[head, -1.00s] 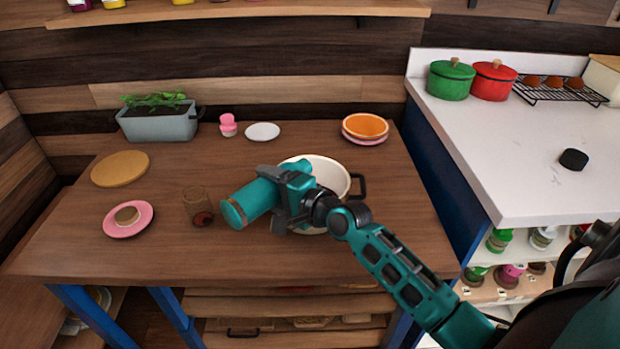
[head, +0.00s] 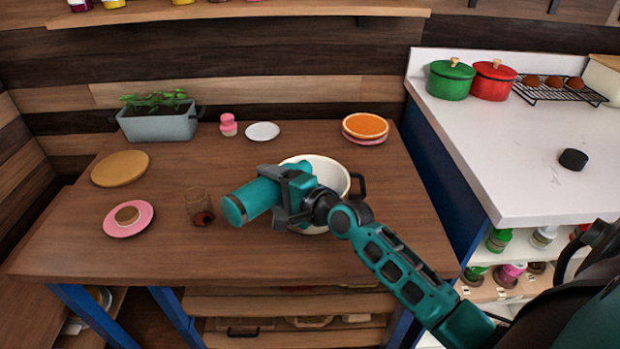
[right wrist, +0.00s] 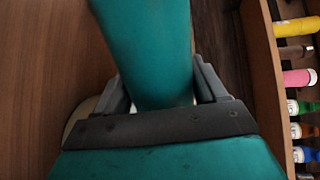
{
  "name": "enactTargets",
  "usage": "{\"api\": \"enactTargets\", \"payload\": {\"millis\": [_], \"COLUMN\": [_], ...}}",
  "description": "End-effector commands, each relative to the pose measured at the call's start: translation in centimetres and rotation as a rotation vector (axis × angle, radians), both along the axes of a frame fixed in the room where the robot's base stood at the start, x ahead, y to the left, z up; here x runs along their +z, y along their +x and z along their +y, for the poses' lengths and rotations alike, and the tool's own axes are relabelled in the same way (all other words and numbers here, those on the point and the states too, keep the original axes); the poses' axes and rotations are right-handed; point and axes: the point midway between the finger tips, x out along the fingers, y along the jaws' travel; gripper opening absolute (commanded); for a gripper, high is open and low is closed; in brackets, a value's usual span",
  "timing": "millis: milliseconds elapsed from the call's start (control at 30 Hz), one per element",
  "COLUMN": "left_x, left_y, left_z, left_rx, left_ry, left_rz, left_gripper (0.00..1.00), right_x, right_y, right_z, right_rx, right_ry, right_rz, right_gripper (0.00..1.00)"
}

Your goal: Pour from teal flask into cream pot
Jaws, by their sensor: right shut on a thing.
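The teal flask (head: 252,200) is held by my right gripper (head: 288,195) over the wooden table, tilted far over so it lies nearly level. In the right wrist view the flask (right wrist: 148,45) fills the space between the fingers, and a bit of the cream pot's rim (right wrist: 80,118) shows at the left. Whether anything flows out cannot be seen. My left gripper is not in view.
A brown glass (head: 199,205) stands left of the flask. A pink plate (head: 118,222), a round board (head: 120,168), a planter (head: 158,122), a white saucer (head: 262,131) and an orange plate (head: 365,126) are also on the table (head: 250,255). The white counter (head: 530,190) is at right.

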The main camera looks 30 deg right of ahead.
Motion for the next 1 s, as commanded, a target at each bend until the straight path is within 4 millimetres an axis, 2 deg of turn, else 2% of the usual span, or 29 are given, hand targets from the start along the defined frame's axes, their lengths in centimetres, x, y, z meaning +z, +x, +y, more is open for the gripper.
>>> {"api": "enactTargets", "payload": {"millis": [1000], "left_x": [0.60], "left_y": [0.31], "left_z": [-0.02], "left_rx": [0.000], "left_ry": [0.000], "left_rz": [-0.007], "left_gripper": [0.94], "right_x": [0.46], "right_y": [0.10], "right_z": [-0.22], "right_rx": [-0.001], "right_ry": [0.058], "right_rz": [0.014], "right_gripper": [0.22]}}
